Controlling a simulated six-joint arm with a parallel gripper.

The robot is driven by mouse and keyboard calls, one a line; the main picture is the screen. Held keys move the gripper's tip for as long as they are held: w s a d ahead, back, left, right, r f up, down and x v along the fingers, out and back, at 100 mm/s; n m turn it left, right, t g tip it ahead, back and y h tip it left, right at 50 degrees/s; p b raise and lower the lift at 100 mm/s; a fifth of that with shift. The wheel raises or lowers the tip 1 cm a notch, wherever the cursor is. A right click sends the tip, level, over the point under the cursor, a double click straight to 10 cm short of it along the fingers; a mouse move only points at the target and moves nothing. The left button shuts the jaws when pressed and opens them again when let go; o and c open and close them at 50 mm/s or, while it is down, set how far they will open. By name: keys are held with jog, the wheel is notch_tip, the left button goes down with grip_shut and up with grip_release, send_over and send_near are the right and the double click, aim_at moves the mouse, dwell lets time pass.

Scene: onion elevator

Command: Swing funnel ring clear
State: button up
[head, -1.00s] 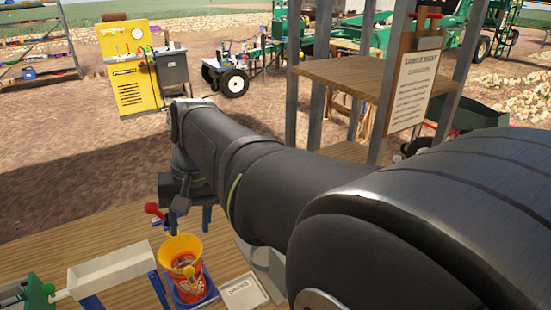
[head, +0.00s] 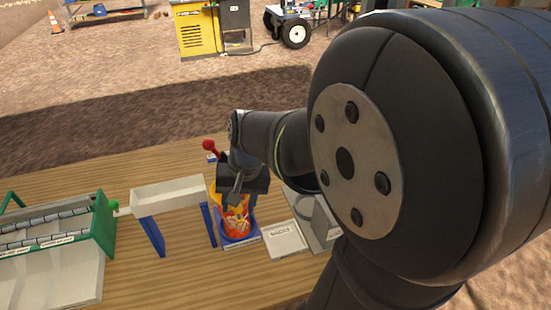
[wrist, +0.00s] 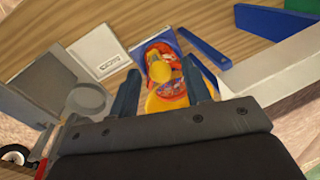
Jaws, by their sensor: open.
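The yellow funnel ring (head: 217,197) sits at the top of an orange-red container (head: 238,225) on a blue base (head: 240,241). My gripper (head: 238,192) is directly over the funnel and hides part of it in the head view. In the wrist view my gripper (wrist: 160,67) is open, one dark finger on each side of the yellow funnel ring (wrist: 156,103) and its yellow knob (wrist: 159,71). The orange-red container (wrist: 161,48) shows beyond them. I cannot tell whether a finger touches the knob or ring.
A pale trough (head: 168,193) on blue legs stands left of the funnel, with a green-ended rack (head: 103,226) farther left. A red-knobbed lever (head: 209,145) rises behind. A labelled pale plate (head: 285,240) lies to the right. The table front (head: 200,275) is bare.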

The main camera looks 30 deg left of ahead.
grip_shut()
jog(key=shift+w+d, duration=0.1)
jog(key=w+d+n+g+h, duration=0.1)
jog(key=w+d+n, duration=0.4)
jog(key=w+n, duration=0.45)
jog(key=w+a+n+h, duration=0.1)
jog(key=w+a+n, duration=0.1)
jog(key=w+n, duration=0.2)
jog(key=w+a+n, duration=0.3)
jog(key=w, duration=0.6)
jog(key=shift+n+h, duration=0.35)
jog(key=shift+h, duration=0.05)
grip_release()
